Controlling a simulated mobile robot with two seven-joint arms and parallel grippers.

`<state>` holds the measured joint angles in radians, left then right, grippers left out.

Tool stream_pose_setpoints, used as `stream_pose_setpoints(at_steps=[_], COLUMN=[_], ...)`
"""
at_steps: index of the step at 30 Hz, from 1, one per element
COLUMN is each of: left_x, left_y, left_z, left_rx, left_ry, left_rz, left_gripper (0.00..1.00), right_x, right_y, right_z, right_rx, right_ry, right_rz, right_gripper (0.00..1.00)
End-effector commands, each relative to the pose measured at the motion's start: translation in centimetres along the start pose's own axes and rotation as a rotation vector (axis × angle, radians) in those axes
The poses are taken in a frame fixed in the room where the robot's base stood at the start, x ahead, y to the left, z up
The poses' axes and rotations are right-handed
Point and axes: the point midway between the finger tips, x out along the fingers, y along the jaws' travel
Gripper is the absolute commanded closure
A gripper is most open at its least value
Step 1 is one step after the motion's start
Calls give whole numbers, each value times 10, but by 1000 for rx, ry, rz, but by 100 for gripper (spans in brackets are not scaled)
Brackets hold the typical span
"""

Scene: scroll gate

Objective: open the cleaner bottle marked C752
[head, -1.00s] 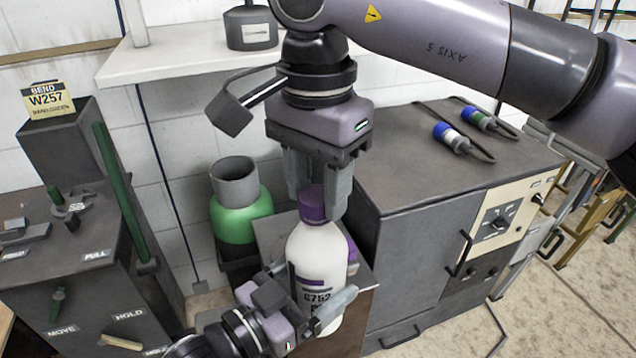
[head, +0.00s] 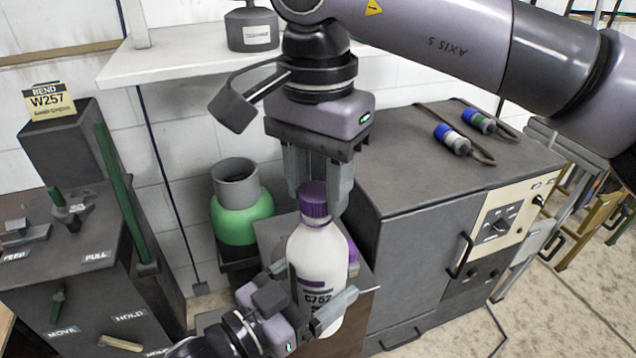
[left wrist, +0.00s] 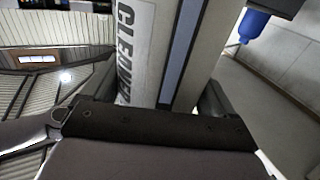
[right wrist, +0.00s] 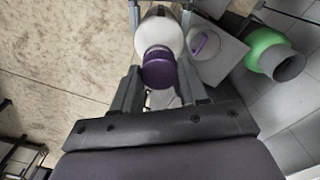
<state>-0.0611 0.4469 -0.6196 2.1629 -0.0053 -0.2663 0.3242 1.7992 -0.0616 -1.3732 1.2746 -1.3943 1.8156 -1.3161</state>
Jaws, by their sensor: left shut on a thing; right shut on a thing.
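The white cleaner bottle (head: 318,258) with a purple cap (head: 313,197) stands upright, its label reading C752. My left gripper (head: 318,308) is shut on the bottle's lower body from the left. In the left wrist view the bottle's label (left wrist: 135,50) fills the space between the fingers. My right gripper (head: 317,186) points straight down from above and is shut on the purple cap. The right wrist view shows the cap (right wrist: 158,70) between the right fingers. The far side of the cap and the bottle's base are hidden.
A second purple-marked item (head: 352,250) stands just behind the bottle on a small stand. A green container with a grey neck (head: 241,215) is to the left. A dark cabinet (head: 415,250) is close on the right. A shelf (head: 190,62) with a grey can (head: 252,30) is above.

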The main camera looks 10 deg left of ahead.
Motion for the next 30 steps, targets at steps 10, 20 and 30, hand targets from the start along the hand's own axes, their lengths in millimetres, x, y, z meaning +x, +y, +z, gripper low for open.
stream_pose_setpoints(at_steps=[10, 20, 30], left_x=[0, 0, 0], left_y=[1, 0, 0], left_z=[0, 0, 0], left_rx=[3, 1, 0], left_ry=[-1, 0, 1], left_rz=[1, 0, 0], left_gripper=[98, 98, 98], right_x=[-14, -16, -39], right_y=[0, 0, 0], right_z=[-1, 0, 0], right_rx=[2, 0, 2], right_ry=[3, 0, 1], right_rz=[-4, -1, -2], right_gripper=[93, 93, 93])
